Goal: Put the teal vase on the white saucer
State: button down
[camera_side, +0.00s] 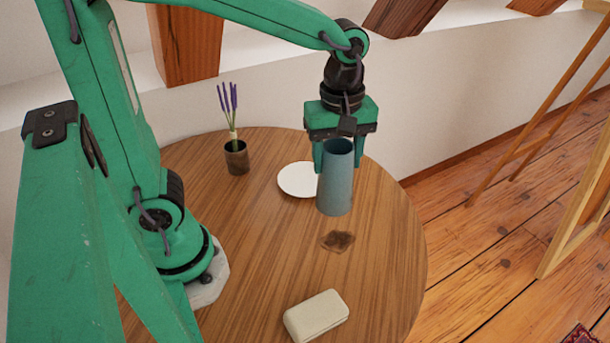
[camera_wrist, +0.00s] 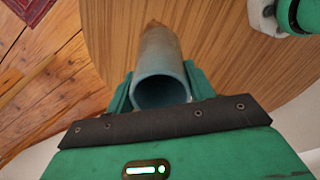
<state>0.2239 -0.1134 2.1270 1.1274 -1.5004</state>
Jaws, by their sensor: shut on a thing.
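The teal vase (camera_side: 335,185) is a plain upright cylinder, open at the top. My gripper (camera_side: 338,160) is shut on it near its upper end, with one finger on each side. The vase appears held above the table, with a dark patch on the wood below it in the side view. In the wrist view the vase (camera_wrist: 160,70) points away between the fingers of my gripper (camera_wrist: 160,88), its round mouth facing the camera. The white saucer (camera_side: 296,180) lies on the table behind and left of the vase, its right edge partly hidden. The saucer does not show in the wrist view.
A small dark pot with purple flowers (camera_side: 236,157) stands at the back left of the round wooden table (camera_side: 260,255). A cream case (camera_side: 316,316) lies at the front. The dark patch (camera_side: 338,240) looks flat. A wooden frame stands on the floor at right.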

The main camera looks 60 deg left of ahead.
jog(key=w+a+n, duration=0.2)
jog(key=a+n, duration=0.6)
jog(key=shift+w+a+r, duration=0.25)
jog(key=shift+w+r, duration=0.1)
jog(key=shift+r, duration=0.05)
jog(key=w+a+f, duration=0.2)
jog(key=a+f, duration=0.5)
jog(key=a, duration=0.4)
jog(key=shift+a, duration=0.25)
jog(key=shift+f, duration=0.1)
jog(key=shift+f, duration=1.9)
jog(key=shift+f, duration=0.1)
jog(key=c, duration=0.6)
grip_release()
jog(key=shift+o, duration=0.2)
